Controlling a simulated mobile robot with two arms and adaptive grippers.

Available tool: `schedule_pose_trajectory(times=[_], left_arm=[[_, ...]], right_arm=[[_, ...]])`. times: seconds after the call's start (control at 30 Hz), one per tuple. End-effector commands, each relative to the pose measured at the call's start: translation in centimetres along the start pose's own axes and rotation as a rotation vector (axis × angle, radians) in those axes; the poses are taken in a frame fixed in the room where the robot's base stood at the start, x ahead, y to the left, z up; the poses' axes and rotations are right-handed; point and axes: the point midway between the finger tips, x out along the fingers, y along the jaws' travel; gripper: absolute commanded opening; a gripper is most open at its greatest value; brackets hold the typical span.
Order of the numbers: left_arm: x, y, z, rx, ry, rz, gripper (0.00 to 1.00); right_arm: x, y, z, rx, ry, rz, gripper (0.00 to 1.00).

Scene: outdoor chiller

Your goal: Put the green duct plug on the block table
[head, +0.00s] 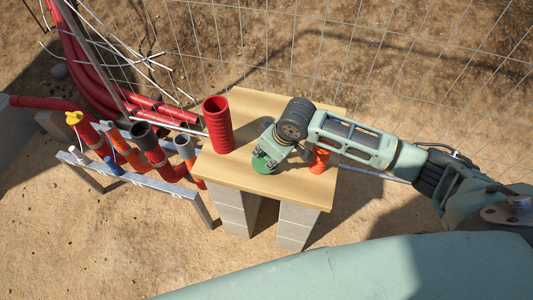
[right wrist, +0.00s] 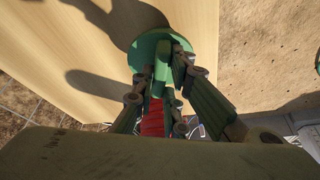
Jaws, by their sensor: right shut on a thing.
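The green duct plug (right wrist: 150,44) is a round green disc with a raised grip. My right gripper (right wrist: 170,72) is shut on that grip in the right wrist view. In the head view the plug (head: 262,164) is low over the wooden top of the block table (head: 285,188), near its front left part, below my right gripper (head: 272,151). I cannot tell whether the plug touches the tabletop. The gripper hides part of it. My left gripper is not in view.
A red corrugated duct piece (head: 218,126) stands upright on the table, left of the plug. An orange object (head: 319,159) stands to the right, partly behind my arm. Pipes in a metal frame (head: 140,178) are left of the table. A wire fence (head: 390,50) runs behind.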

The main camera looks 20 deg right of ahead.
Motion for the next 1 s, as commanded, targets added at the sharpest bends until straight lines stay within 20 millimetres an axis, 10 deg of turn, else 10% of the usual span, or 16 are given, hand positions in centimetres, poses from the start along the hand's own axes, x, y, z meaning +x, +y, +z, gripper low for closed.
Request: schedule_pose_trajectory(times=[0.2, 0.43, 1.0], left_arm=[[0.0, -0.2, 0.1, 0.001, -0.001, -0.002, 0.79], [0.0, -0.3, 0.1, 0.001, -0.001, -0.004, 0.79], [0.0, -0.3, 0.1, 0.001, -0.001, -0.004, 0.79]], right_arm=[[0.2, 0.0, 0.1, 0.001, 0.0, -0.001, 0.0], [0.2, 0.0, 0.1, 0.001, 0.0, -0.001, 0.31], [-3.1, 0.0, -0.1, -0.001, 0.003, 0.001, 0.31]])
